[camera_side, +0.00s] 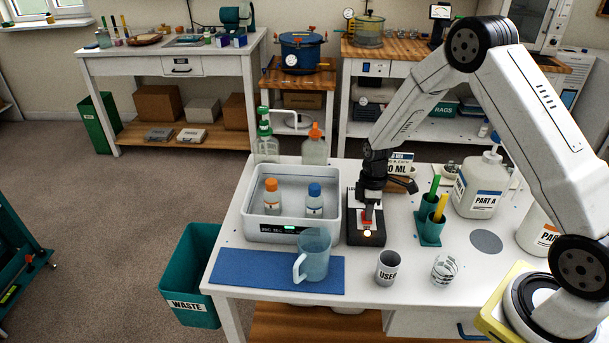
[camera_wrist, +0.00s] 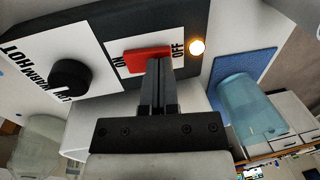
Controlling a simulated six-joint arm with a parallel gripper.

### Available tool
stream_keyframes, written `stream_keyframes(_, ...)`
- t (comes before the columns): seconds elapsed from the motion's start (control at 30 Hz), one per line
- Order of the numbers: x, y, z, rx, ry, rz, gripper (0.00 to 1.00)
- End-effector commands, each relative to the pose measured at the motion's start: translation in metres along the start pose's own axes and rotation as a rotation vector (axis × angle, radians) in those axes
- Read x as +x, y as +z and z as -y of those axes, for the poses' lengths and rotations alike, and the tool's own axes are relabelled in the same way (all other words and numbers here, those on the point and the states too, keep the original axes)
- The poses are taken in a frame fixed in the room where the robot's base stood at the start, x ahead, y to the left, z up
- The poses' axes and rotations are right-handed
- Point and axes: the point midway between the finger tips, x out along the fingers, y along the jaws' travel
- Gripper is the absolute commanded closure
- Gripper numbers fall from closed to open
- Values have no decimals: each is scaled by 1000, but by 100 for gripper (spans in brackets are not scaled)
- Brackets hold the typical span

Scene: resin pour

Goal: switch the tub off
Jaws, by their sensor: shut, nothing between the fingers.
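The tub (camera_side: 252,227) is a pale rectangular basin with a green lit display on its front. Its black control box (camera_side: 366,238) stands just right of it. In the wrist view the box carries a red rocker switch (camera_wrist: 142,60) between the words ON and OFF, a black knob (camera_wrist: 70,78) and a glowing amber lamp (camera_wrist: 197,47). My gripper (camera_side: 368,208) is shut and empty, pointing down at the switch. In the wrist view its fingertips (camera_wrist: 158,64) overlap the switch's OFF-side part; I cannot tell whether they touch.
An orange-capped bottle (camera_side: 271,197) and a blue-capped bottle (camera_side: 314,200) stand in the tub. A clear blue jug (camera_side: 314,256) stands on a blue mat (camera_side: 255,272) in front. A grey USED cup (camera_side: 387,268) and a green holder (camera_side: 429,228) are to the right.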

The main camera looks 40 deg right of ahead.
Motion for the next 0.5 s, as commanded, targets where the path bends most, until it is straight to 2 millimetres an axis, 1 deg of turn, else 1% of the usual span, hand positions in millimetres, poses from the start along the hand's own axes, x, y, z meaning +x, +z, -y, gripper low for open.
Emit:
stream_keyframes(0.2,0,0,0,0,0,0,100)
stream_keyframes(0.33,9,0,3,-1,-3,1,100)
stream_keyframes(0.5,9,0,3,0,-3,1,100)
